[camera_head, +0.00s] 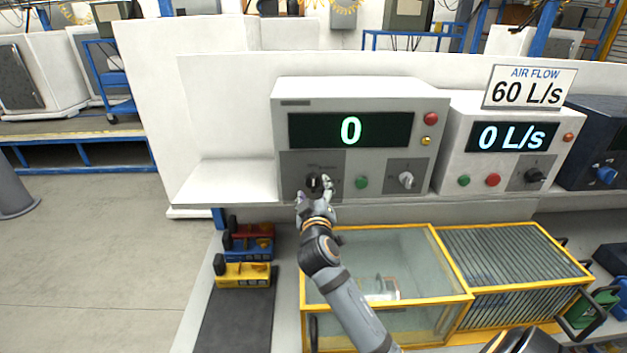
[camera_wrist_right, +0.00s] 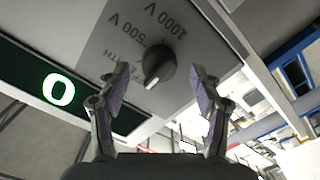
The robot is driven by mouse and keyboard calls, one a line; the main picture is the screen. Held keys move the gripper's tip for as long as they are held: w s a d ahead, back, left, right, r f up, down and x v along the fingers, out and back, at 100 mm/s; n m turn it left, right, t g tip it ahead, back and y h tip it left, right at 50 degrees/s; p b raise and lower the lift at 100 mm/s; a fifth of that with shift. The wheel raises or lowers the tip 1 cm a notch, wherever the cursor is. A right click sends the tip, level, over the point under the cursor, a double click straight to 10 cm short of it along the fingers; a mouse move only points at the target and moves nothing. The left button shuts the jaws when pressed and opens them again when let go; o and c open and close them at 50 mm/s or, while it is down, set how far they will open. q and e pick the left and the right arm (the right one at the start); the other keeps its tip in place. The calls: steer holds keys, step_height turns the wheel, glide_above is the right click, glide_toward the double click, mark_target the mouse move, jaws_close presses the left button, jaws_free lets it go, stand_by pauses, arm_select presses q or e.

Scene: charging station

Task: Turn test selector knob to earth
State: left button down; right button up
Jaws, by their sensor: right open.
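The test selector knob (camera_head: 314,181) is a dark round knob on the grey lower-left panel of the white tester (camera_head: 290,104), whose display reads 0. In the right wrist view the knob (camera_wrist_right: 158,66) has a pale pointer mark toward the bottom of the picture. Labels 1000 V, 500 V and one ending in "TH" are printed around it, upside down. The pointer is not at the "TH" label. My right gripper (camera_head: 314,191) is open in front of the panel. In the wrist view its fingers (camera_wrist_right: 160,76) stand either side of the knob, apparently apart from it. My left gripper is not in view.
The tester also has a green button (camera_head: 362,183), a pale knob (camera_head: 406,180) and a red button (camera_head: 431,119). An air flow unit (camera_head: 460,151) stands to its right. A yellow-framed glass case (camera_head: 385,250) and several small coloured devices (camera_head: 243,274) lie below the shelf.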

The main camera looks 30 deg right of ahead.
steer(key=shift+r+x, duration=0.2)
steer(key=shift+x, duration=0.7)
steer(key=shift+w+f, duration=0.15)
steer(key=shift+w, duration=0.1)
steer(key=c, duration=1.1)
steer(key=shift+f+m+b, duration=0.1)
steer(key=shift+m+b, duration=0.5)
steer(key=shift+b, duration=0.15)
steer(key=shift+c, duration=0.2)
steer(key=m+b, duration=0.4)
steer(key=shift+f+b, duration=0.1)
steer(key=shift+b, duration=0.2)
steer(key=m+b, duration=0.2)
steer(key=m, duration=0.1)
steer(key=shift+b, duration=0.3)
arm_select(q)
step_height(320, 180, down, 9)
steer(key=b, duration=0.1)
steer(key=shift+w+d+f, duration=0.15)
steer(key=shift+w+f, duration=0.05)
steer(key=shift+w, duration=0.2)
arm_select(e)
steer(key=shift+r+m, duration=0.2)
steer(key=shift+m, duration=0.6)
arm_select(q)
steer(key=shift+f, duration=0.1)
arm_select(e)
steer(key=shift+r, duration=0.1)
